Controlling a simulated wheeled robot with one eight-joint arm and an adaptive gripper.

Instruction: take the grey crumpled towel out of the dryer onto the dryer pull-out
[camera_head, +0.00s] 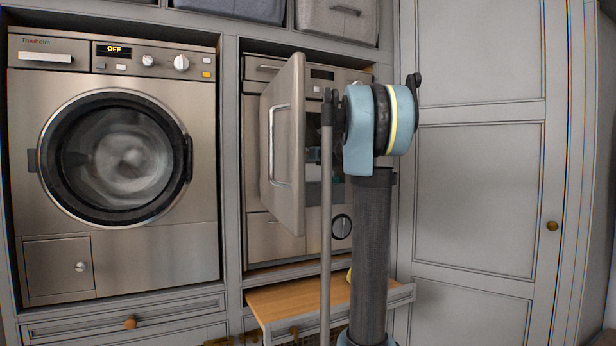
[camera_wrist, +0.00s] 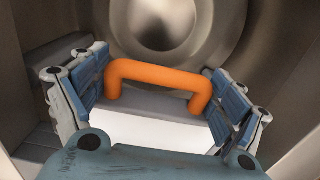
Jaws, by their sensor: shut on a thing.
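The dryer (camera_head: 290,240) stands right of the washer, its door (camera_head: 284,150) swung open. My arm reaches toward its opening, and my gripper is hidden there in the head view. In the wrist view my gripper (camera_wrist: 158,78) has its two blue-padded fingers on either side of an orange handle (camera_wrist: 155,72), shut on it inside the round metal drum (camera_wrist: 215,25). A grey and white surface (camera_wrist: 150,130) lies below the handle. I cannot make out a crumpled grey towel. The wooden dryer pull-out (camera_head: 290,300) is extended below the dryer.
A small yellow thing (camera_head: 348,275) shows at the pull-out, partly behind my arm. The shut washer (camera_head: 120,155) stands at the left, and a tall grey cabinet (camera_head: 480,190) at the right. Grey bins (camera_head: 337,20) sit above. The open door stands close left of my arm.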

